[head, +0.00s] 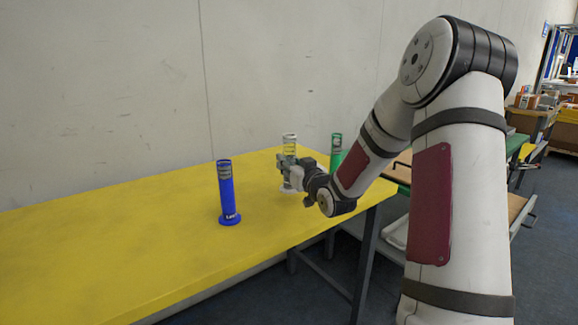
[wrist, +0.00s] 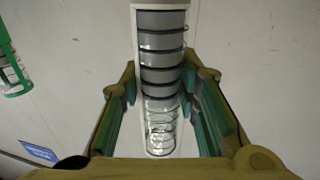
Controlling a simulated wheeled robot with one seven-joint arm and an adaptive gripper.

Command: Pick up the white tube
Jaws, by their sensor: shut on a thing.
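The white tube (head: 290,142) is upright near the far right part of the yellow table (head: 120,235). My gripper (head: 288,165) is around its middle, reaching in from the right, and is shut on it. The gripper hides part of the tube's body. I cannot tell whether its base touches the table. In the wrist view the tube (wrist: 161,50), with grey and clear ringed sections and a white strip, lies between the two fingers of my gripper (wrist: 165,80).
A blue tube (head: 227,190) stands on the table to the left and nearer. A green tube (head: 336,148) stands close behind my wrist on the right; it also shows at the left edge of the wrist view (wrist: 10,70). The table's left part is clear. A wall (head: 100,90) runs behind.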

